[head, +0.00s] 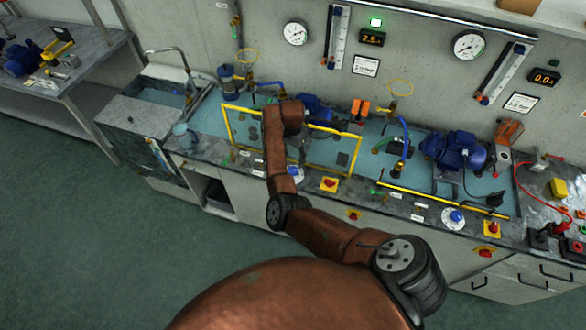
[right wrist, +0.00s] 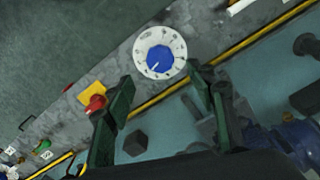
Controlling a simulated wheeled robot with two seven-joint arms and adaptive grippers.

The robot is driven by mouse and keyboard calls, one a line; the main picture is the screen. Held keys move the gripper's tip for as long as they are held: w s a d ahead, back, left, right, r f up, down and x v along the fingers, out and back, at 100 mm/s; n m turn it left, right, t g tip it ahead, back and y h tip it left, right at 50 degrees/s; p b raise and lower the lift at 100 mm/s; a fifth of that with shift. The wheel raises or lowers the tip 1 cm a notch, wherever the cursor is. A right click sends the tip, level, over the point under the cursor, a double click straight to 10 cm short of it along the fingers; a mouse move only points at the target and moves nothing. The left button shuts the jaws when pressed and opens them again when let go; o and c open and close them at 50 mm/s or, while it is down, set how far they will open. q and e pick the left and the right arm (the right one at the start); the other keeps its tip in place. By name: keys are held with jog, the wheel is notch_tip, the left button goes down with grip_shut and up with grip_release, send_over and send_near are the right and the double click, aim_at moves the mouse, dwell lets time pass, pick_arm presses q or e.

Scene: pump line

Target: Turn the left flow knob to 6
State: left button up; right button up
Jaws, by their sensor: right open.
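The left flow knob (head: 294,173) is a blue knob on a white dial, on the front strip of the bench in the head view. In the right wrist view the blue knob (right wrist: 160,58) shows near the top centre; its white pointer line points to the lower left, and the dial numbers are too small to read surely. My right gripper (right wrist: 159,75) is open and empty, its two dark green fingers spread to either side, just short of the dial in the picture. In the head view my right arm partly hides the gripper. My left gripper is not in view.
A red knob on a yellow plate (head: 329,184) sits beside the left dial; it shows close to one finger in the wrist view (right wrist: 95,102). A yellow rail frame (head: 355,155) stands behind. A second blue knob (head: 455,217) is farther right. Displays (head: 371,38) hang on the wall.

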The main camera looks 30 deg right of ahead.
aim_at(293, 170)
notch_tip(293, 170, down, 8)
jog(key=shift+r, duration=0.2)
jog(key=shift+c, duration=0.2)
jog(key=c, duration=1.1)
